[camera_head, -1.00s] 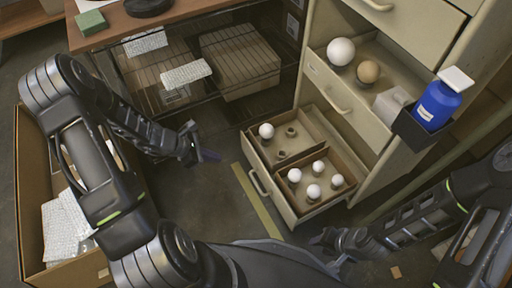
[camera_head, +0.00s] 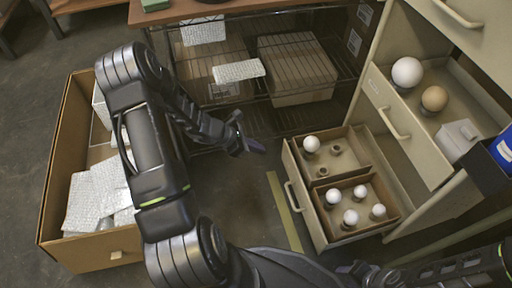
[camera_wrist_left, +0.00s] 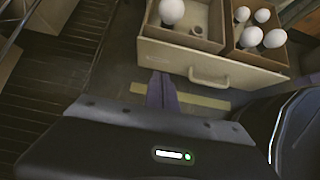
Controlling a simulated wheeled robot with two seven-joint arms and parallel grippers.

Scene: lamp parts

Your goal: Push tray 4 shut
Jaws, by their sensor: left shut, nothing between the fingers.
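The low pulled-out tray (camera_head: 314,217) of the cabinet stands open, with a handle on its front and white bulbs (camera_head: 351,217) in its compartments. No number is readable on it. In the left wrist view the tray front (camera_wrist_left: 205,64) lies just beyond my fingers. My left gripper (camera_head: 258,149) is shut and empty, to the left of the tray front and apart from it. It also shows in the left wrist view (camera_wrist_left: 162,92). My right gripper (camera_head: 358,270) is low in the picture, below the tray; its fingers are too unclear to read.
A higher drawer (camera_head: 405,135) is also open, holding a white globe (camera_head: 407,72) and a tan one (camera_head: 434,98). A wire rack (camera_head: 300,115) with cartons stands behind. A cardboard box (camera_head: 62,170) with wrapped packets is at left. Floor before the tray is clear, with a yellow strip (camera_head: 284,212).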

